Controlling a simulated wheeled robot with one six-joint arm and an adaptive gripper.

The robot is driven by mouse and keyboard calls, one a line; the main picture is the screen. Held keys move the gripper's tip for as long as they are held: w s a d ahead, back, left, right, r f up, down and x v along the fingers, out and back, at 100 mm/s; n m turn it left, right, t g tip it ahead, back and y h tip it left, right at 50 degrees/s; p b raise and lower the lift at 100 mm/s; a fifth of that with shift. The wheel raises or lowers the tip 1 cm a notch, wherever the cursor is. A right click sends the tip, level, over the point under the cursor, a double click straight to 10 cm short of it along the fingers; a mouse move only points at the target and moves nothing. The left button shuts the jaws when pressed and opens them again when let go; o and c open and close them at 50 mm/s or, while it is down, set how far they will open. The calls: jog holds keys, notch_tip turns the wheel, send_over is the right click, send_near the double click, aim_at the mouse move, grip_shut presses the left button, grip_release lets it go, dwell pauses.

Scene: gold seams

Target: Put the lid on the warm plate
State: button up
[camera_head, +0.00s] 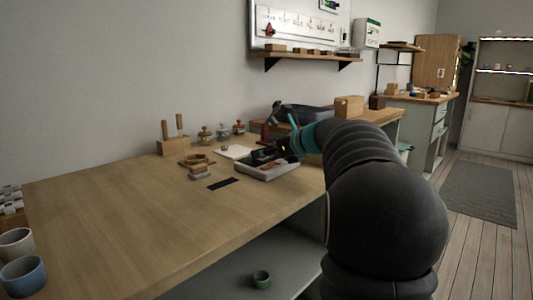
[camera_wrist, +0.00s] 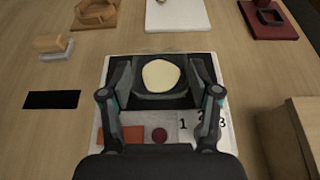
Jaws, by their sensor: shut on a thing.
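My gripper (camera_wrist: 160,88) points down over a pale tray (camera_wrist: 107,136) on the wooden workbench. Its fingers are apart, shut on a dark grey piece between them, which I take to be the lid (camera_wrist: 160,97). A cream round patch (camera_wrist: 160,75) shows in the middle of it; I cannot tell if it is part of the lid or lies below. A dark square area, maybe the warm plate (camera_wrist: 202,65), shows around the fingers; the lid covers much of it. In the head view my gripper (camera_head: 274,152) is over the tray (camera_head: 267,175), and the lid is hard to make out.
The tray's near side has an orange patch (camera_wrist: 122,134), a dark red disc (camera_wrist: 159,135) and printed numbers. A black strip (camera_wrist: 52,99) and a wooden block (camera_wrist: 53,43) lie left. A wooden box (camera_wrist: 287,135) stands right.

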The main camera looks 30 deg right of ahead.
jog(key=shift+f, duration=0.15)
jog(key=o, duration=0.8)
jog(key=shift+c, duration=0.2)
jog(key=shift+s+d+r, duration=0.1)
jog(key=shift+s+r, duration=0.1)
jog(key=shift+r, duration=0.1)
jog(key=v, duration=1.1)
jog(key=shift+s+d+r+p, duration=0.1)
jog(key=shift+s+p, duration=0.1)
jog(key=shift+p, duration=0.15)
